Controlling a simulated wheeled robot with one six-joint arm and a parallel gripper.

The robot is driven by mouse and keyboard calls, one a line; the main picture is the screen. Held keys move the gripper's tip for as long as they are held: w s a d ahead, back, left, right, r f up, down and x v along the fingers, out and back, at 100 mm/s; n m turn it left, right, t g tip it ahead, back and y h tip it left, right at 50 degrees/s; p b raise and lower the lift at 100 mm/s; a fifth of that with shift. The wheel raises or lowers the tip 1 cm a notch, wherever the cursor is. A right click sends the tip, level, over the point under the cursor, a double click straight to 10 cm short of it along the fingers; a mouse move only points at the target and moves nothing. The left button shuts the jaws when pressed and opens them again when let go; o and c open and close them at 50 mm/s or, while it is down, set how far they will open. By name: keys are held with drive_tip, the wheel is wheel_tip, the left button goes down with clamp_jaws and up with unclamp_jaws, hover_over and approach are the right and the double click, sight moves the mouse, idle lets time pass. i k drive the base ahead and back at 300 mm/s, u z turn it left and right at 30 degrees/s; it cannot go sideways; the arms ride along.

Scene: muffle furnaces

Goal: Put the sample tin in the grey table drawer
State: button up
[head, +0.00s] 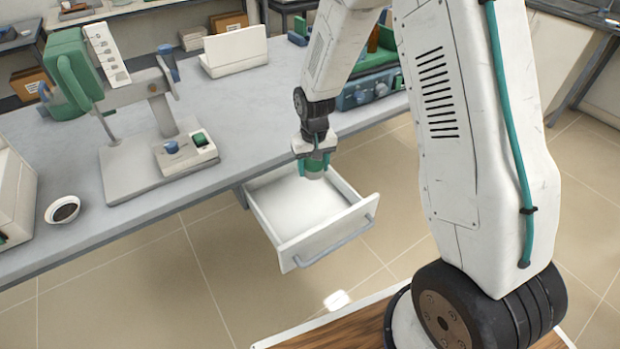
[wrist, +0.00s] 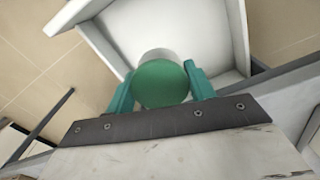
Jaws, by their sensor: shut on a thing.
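The sample tin (wrist: 160,84) has a round green lid and a pale side. It is between the two teal fingers of my gripper (wrist: 160,88), which is shut on it in the wrist view. In the head view my gripper (head: 314,165) hangs over the back part of the open grey table drawer (head: 320,240). The drawer is pulled out from under the table and its white inside looks empty. It also shows beyond the tin in the wrist view (wrist: 236,35). The tin is largely hidden by the fingers in the head view, and its height above the drawer floor is hard to tell.
The grey table (head: 240,105) has its front edge just behind my gripper. On it stand a green and white stirrer-like device (head: 150,110), a small bowl (head: 62,210), a white open case (head: 235,52) and a blue-grey instrument (head: 370,90). The tiled floor around the drawer is clear.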

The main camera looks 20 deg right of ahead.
sight(311, 215)
drive_tip(key=k, duration=1.3)
drive_tip(key=u, duration=0.55)
drive_tip(key=i, duration=1.15)
drive_tip(key=z, duration=0.9)
drive_tip(key=i, duration=0.45)
drive_tip(key=z, duration=0.4)
